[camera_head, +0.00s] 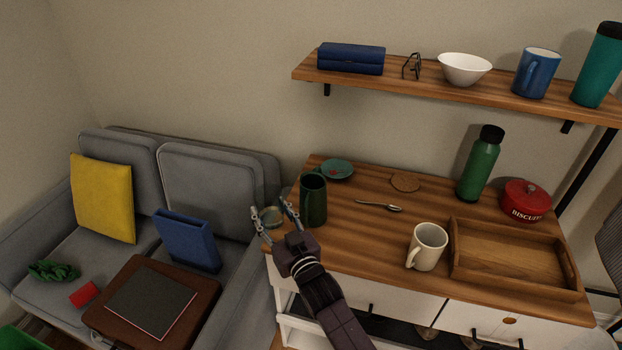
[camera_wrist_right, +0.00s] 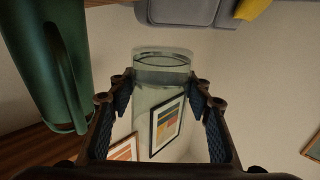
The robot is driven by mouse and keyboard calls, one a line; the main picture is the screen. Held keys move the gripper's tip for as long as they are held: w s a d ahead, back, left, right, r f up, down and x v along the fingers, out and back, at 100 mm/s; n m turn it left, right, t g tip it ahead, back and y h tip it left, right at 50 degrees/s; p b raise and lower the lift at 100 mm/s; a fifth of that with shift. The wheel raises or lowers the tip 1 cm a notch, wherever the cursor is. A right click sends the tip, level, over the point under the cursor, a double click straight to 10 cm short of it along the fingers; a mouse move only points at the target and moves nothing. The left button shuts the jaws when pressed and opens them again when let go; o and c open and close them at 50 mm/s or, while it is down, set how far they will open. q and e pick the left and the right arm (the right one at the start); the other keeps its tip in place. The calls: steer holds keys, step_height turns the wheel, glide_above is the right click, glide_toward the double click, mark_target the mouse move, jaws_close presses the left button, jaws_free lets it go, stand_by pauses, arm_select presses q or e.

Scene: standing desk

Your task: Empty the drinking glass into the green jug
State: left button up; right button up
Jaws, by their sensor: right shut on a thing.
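My right gripper (camera_head: 275,213) is at the left end of the desk, shut on the clear drinking glass (camera_head: 270,217). In the right wrist view the glass (camera_wrist_right: 163,72) sits between the two finger pads of the right gripper (camera_wrist_right: 163,92). Its tilt and the amount of liquid in it are hard to tell. The dark green jug (camera_head: 314,203) stands upright on the desk, just right of the gripper. The jug (camera_wrist_right: 62,70) with its handle fills the left of the wrist view, apart from the glass. My left gripper is not in view.
The wooden desk (camera_head: 370,235) also holds a green saucer (camera_head: 337,169), a spoon (camera_head: 380,205), a cork coaster (camera_head: 405,182), a cream mug (camera_head: 427,246), a tray (camera_head: 512,287), a green bottle (camera_head: 480,164) and a red biscuit tin (camera_head: 525,200). A grey sofa (camera_head: 215,180) stands left.

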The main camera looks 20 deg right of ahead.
mark_target(274, 187)
steer(key=shift+r, duration=0.1)
steer(key=r+p, duration=0.2)
steer(key=r+m+p, duration=0.1)
steer(key=r+p, duration=0.1)
steer(key=r, duration=0.1)
steer(key=r+m+p, duration=0.1)
steer(key=r+p, duration=0.1)
steer(key=shift+d+r, duration=0.15)
steer(key=shift+d, duration=0.2)
steer(key=shift+w+d+r+m, duration=0.15)
steer(key=shift+d+m, duration=0.2)
steer(key=shift+m, duration=0.45)
steer(key=m, duration=0.3)
steer(key=d+r+m+b, duration=0.1)
steer(key=m, duration=0.1)
steer(key=d+r+m+b, duration=0.1)
steer(key=m, duration=0.2)
steer(key=shift+w+m+g, duration=0.2)
steer(key=shift+m+g, duration=0.1)
steer(key=shift+g, duration=0.1)
steer(key=shift+f+m+y+b, duration=0.15)
steer(key=shift+m+y+b, duration=0.25)
steer(key=shift+m+b, duration=0.3)
